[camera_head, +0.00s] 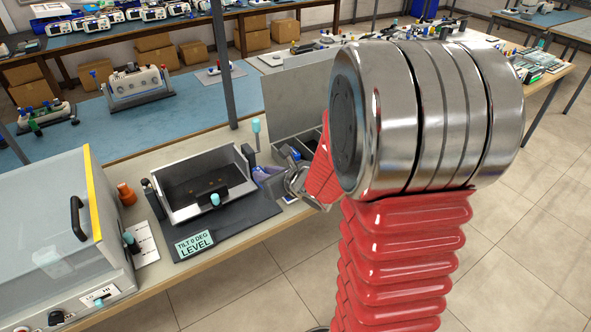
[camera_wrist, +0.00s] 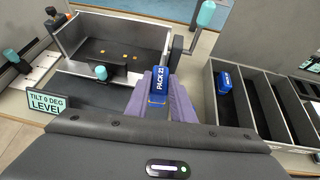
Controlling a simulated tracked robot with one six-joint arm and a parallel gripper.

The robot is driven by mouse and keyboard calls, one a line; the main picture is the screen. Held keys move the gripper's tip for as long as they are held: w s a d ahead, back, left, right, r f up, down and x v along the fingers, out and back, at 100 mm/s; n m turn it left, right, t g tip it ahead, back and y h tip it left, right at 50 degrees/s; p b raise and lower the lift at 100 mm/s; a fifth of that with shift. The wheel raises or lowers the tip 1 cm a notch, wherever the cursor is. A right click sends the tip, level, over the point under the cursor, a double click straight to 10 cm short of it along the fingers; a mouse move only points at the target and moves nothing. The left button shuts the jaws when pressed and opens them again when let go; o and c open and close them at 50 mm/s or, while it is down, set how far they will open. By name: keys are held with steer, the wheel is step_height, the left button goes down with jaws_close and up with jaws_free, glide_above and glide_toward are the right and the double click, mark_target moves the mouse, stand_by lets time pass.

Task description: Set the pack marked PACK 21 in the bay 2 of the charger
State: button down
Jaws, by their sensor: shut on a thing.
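A blue pack marked PACK 21 (camera_wrist: 159,88) is between the purple fingers of my gripper (camera_wrist: 161,79), which is shut on it. In the head view my gripper (camera_head: 265,175) is just right of a grey tray, apparently the charger (camera_head: 185,212). The tray also shows in the wrist view (camera_wrist: 75,69), left of the pack. Its dark floor has several gold contacts, and I see no bay numbers. A dark block with a teal knob (camera_wrist: 100,72) stands at its front. A sign (camera_wrist: 47,102) reads TILT 0 DEG LEVEL.
A divided grey bin (camera_wrist: 280,112) at the right holds another blue pack (camera_wrist: 223,82). A teal-topped post (camera_wrist: 206,14) stands between tray and bin. A clear-lidded box with a yellow edge (camera_head: 95,195) stands at the left, with an orange knob (camera_head: 126,194) beside it.

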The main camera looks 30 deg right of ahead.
steer(key=w+a+n+y, duration=0.1)
steer(key=a+n+y, duration=0.1)
steer(key=a, duration=1)
steer(key=shift+a+r+g, duration=0.2)
steer(key=shift+g, duration=0.1)
